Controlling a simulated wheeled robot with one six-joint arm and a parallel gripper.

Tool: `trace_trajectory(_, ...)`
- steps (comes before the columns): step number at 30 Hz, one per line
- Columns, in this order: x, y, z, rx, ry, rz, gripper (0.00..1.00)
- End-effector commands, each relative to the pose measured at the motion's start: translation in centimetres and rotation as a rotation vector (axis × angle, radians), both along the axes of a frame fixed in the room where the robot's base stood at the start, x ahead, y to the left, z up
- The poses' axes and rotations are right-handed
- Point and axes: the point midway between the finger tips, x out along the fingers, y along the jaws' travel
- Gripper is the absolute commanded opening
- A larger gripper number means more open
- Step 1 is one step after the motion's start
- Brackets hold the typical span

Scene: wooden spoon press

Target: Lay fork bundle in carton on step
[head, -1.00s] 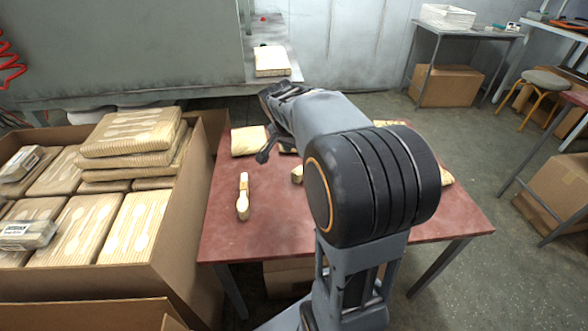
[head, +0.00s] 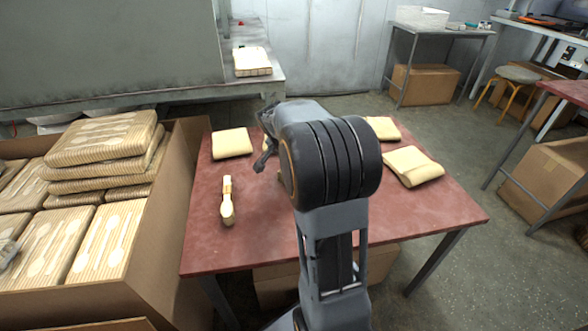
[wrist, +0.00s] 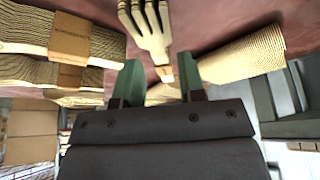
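A pale wooden fork bundle (wrist: 150,30) shows at the top middle of the wrist view, tines toward the upper edge, with a band lower on its handle. My gripper (wrist: 160,78) has its two green fingers apart, with the handle end between them and gaps showing at both sides. In the head view my gripper (head: 268,150) is over the red table, mostly behind my arm, and the fork bundle cannot be made out. A large open carton (head: 170,230) full of spoon-printed packs stands left of the table. I cannot tell whether it stands on a step.
A banded spoon bundle (head: 227,203) lies on the left of the red table (head: 250,240). Folded cream packs (head: 232,143) (head: 412,166) lie at the back left and right. Banded wooden stacks (wrist: 75,38) show close by in the wrist view. A closed box (head: 428,86) sits under the far table.

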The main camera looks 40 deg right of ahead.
Motion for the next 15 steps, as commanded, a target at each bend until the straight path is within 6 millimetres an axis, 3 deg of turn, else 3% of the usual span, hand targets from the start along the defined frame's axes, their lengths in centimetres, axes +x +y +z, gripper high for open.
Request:
trace_trajectory(7,0.4,-1.4,-3.5,0.001,0.001,-0.003,0.37)
trace_trajectory(15,0.6,-1.7,-3.9,0.0,0.0,-0.001,0.37)
